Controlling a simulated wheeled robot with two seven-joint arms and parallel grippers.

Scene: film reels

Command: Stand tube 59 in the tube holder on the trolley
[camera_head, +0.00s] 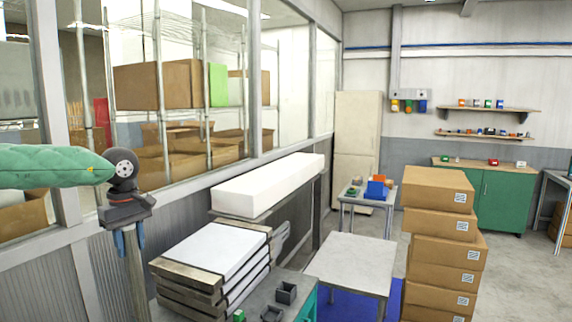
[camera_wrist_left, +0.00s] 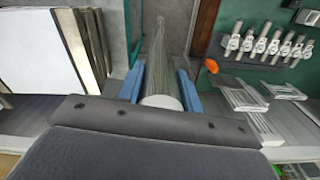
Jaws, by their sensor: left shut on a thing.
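My left gripper (camera_head: 130,240) is at the left in the head view, pointing down, with blue fingers. It is shut on a long grey-brown tube (camera_head: 136,277) that hangs roughly upright below it. In the left wrist view the blue fingers (camera_wrist_left: 160,88) press on both sides of the tube (camera_wrist_left: 163,62), whose pale round end faces the camera. I cannot read a number on it. Two small dark square open holders, one at the back (camera_head: 287,292) and one in front (camera_head: 271,314), stand on a grey top at the bottom; I cannot tell which is the tube holder. My right gripper is not in view.
A stack of white panels with dark edges (camera_head: 215,250) stands right of the tube. A long white box (camera_head: 268,186) lies behind it. Stacked cartons (camera_head: 437,225) and a bare grey table (camera_head: 350,262) are to the right. A windowed wall (camera_head: 85,225) runs close on the left.

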